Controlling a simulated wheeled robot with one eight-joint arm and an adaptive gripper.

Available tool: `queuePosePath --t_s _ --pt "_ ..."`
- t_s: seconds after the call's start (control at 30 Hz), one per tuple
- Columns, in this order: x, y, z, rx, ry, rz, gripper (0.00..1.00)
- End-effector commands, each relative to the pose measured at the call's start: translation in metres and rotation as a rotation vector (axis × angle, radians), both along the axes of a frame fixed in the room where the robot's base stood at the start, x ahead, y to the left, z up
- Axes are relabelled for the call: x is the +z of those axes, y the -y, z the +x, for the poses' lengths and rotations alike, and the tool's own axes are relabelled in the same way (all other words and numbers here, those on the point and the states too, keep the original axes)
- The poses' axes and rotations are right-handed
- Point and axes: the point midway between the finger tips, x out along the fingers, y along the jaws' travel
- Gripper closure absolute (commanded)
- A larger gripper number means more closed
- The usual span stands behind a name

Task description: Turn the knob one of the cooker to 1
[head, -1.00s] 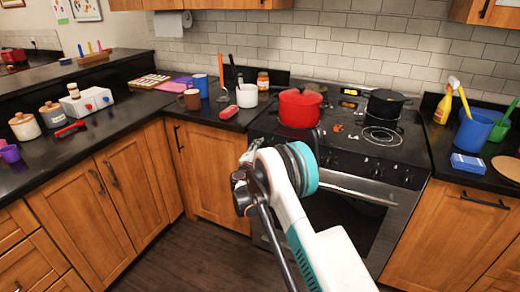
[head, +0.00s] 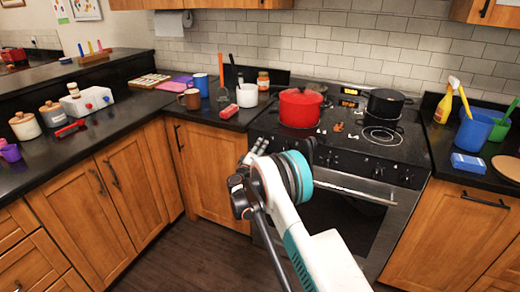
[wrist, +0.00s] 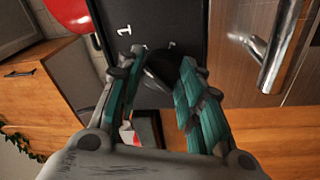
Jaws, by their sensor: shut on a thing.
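The cooker (head: 345,160) stands at the centre right in the head view, with a black front panel and several dark knobs. In the wrist view its dark panel (wrist: 155,18) fills the upper middle, with a white "1" marked on it. A dark knob (wrist: 165,68) sits between the teal-padded fingers of my gripper (wrist: 155,80), which is shut on it. The fingers hide much of the knob, so its pointer is not clear. In the head view my arm covers the left end of the panel, and the fingers are hard to make out.
A red pot (head: 299,108) and a black pot (head: 386,102) stand on the cooktop. The oven door handle (head: 345,191) runs below the panel; a metal handle (wrist: 280,45) shows in the wrist view. Counters on both sides carry cups, bottles and small boxes.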

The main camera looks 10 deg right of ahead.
Motion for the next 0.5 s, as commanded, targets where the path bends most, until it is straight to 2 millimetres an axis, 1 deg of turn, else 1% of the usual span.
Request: queuePosePath --t_s 0.2,0.5 --pt "-0.0016 -0.0001 -0.0003 -0.001 0.043 0.06 0.9" --pt "-0.0016 -0.0001 -0.0003 -0.001 0.059 0.083 0.9"
